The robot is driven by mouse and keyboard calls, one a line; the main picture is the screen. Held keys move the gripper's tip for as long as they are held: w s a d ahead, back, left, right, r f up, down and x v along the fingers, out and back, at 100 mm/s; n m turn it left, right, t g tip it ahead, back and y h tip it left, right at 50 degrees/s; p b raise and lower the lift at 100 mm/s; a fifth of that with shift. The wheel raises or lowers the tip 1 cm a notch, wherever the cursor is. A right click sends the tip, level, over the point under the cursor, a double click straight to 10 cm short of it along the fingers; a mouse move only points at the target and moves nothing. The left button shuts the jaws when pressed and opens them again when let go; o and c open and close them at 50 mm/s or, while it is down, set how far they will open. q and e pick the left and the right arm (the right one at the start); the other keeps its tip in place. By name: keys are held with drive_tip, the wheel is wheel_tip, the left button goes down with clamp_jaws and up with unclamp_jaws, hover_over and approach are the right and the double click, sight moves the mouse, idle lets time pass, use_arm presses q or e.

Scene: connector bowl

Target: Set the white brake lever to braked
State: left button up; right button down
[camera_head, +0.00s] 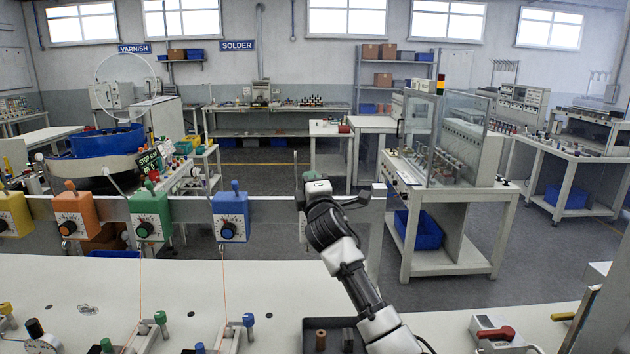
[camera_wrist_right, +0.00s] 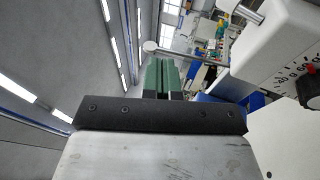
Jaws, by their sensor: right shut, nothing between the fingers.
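A white box with a numbered dial (camera_wrist_right: 282,48) fills the upper right of the right wrist view. My left gripper is not in view.
Blue (camera_head: 230,216), green (camera_head: 150,215), orange (camera_head: 74,214) and yellow (camera_head: 14,214) boxes with top levers hang along the rail. Thin rods with ball ends rise behind it; one ball (camera_wrist_right: 150,46) shows near my fingers. A dark tray (camera_head: 318,325) is on the bench below.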

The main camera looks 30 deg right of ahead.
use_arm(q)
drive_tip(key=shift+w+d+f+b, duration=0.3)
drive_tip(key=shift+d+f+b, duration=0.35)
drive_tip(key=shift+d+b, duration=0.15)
use_arm(e)
drive_tip(key=s+r, duration=0.2)
drive_tip(key=s, duration=0.4)
drive_tip(key=shift+a, duration=0.25)
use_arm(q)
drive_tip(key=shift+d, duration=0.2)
use_arm(e)
drive_tip(key=shift+r, duration=0.15)
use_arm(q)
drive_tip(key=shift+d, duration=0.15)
